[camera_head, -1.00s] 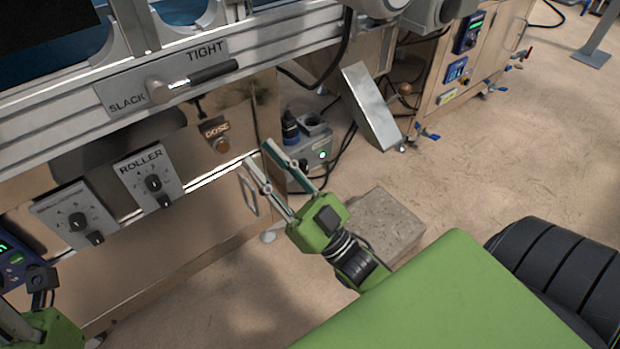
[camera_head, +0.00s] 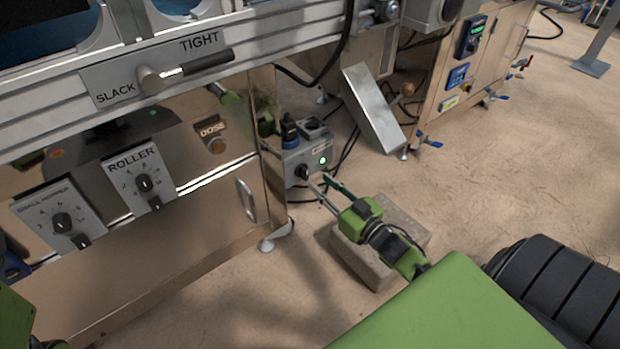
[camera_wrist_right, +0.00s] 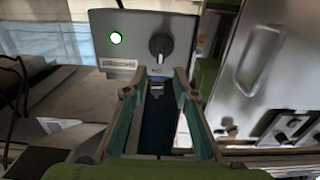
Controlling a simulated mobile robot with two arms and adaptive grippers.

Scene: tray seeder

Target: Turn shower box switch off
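The shower box (camera_head: 297,165) is a small grey box low beside the machine's cabinet, with a lit green lamp (camera_head: 323,160) and a black rotary switch (camera_head: 302,172) on its front. In the right wrist view the box (camera_wrist_right: 185,30) is straight ahead, with the lamp (camera_wrist_right: 116,38) left of the switch (camera_wrist_right: 160,46). The switch's pale mark points roughly up and down there. My right gripper (camera_head: 320,181) is open and empty, its fingertips just short of the switch; contact cannot be told. In the wrist view its fingers (camera_wrist_right: 157,76) are apart below the switch. My left gripper is out of view.
A stone-like block (camera_head: 378,245) lies under my right arm. A slanted metal plate (camera_head: 372,110) and black cables stand right of the box. The cabinet door handle (camera_head: 247,201) is to its left. The floor to the right is mostly clear.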

